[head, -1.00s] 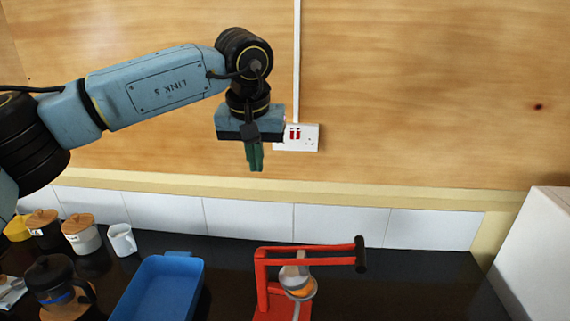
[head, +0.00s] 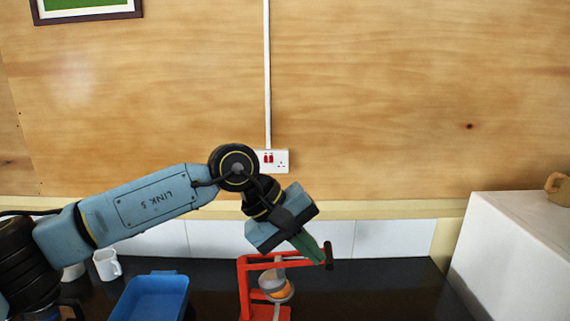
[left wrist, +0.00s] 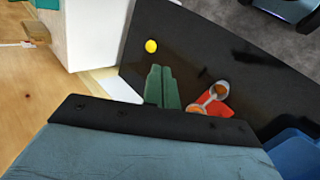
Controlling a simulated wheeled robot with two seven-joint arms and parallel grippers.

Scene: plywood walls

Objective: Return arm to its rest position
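My left arm comes in from the left in the head view, with a blue-grey link and black joints. My left gripper (head: 322,256) has green fingers that point down and to the right. In the head view they overlap the red lever press (head: 243,290); I cannot tell if they touch it. In the left wrist view the two fingers (left wrist: 161,72) lie side by side, closed, with nothing seen between them. My right gripper is not in view.
A blue tray (head: 150,298) and a white mug (head: 107,265) stand left of the press on the dark counter. A large white box (head: 510,240) is at the right. A wall socket (head: 272,161) is behind the arm. A yellow object (left wrist: 151,46) lies on the counter.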

